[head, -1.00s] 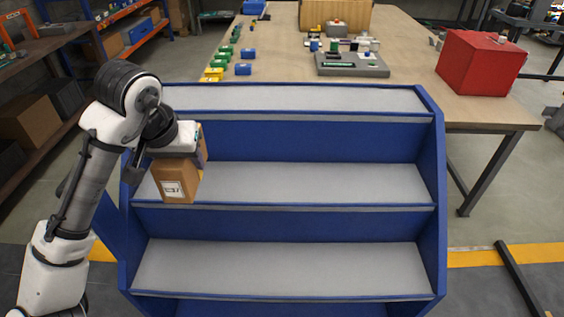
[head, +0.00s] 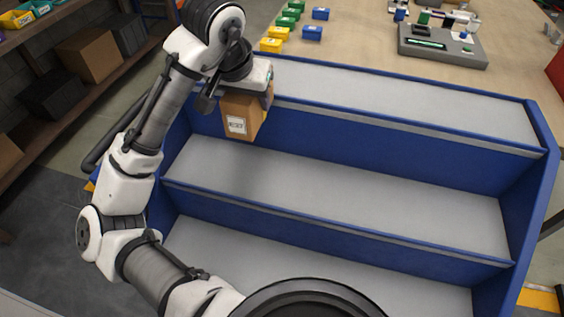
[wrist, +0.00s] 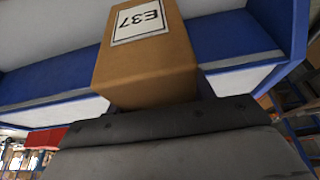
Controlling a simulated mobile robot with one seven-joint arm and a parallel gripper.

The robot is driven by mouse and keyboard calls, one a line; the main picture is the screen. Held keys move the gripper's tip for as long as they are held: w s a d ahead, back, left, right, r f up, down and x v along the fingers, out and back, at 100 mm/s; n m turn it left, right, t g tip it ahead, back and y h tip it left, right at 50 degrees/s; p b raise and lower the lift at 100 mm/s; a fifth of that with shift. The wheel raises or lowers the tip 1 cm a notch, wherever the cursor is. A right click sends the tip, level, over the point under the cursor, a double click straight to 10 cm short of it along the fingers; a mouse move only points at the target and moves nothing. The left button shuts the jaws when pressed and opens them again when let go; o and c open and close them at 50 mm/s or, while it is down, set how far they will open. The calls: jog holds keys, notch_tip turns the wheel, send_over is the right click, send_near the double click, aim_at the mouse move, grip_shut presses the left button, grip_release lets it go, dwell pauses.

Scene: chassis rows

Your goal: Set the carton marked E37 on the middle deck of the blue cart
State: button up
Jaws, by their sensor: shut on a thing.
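The carton marked E37 (head: 242,112) is a brown box with a white label, upright in my gripper. In the wrist view the carton (wrist: 148,68) shows its E37 label upside down. My gripper (head: 256,84) is shut on the carton and holds it from above and behind at the cart's left end. The blue cart (head: 400,152) has grey stepped decks. In the head view, the carton overlaps the blue panel between the top deck (head: 400,108) and the middle deck (head: 350,196). It appears clear of the middle deck, with a shadow on the deck below it.
The middle deck is bare, and so is the visible part of the lower deck (head: 250,255). The cart's right side wall (head: 530,200) rises beside the decks. Behind stands a wooden table (head: 365,45) with small bins and a grey fixture (head: 440,45). Shelves with boxes (head: 88,55) are at left.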

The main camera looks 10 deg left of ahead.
aim_at(240, 138)
notch_tip(240, 138, down, 19)
jog(key=shift+f+b, duration=0.2)
jog(key=shift+b, duration=0.65)
jog(key=shift+f, duration=0.1)
jog(key=o, duration=1.4)
jog(key=p+v, duration=0.1)
jog(key=v, duration=1.1)
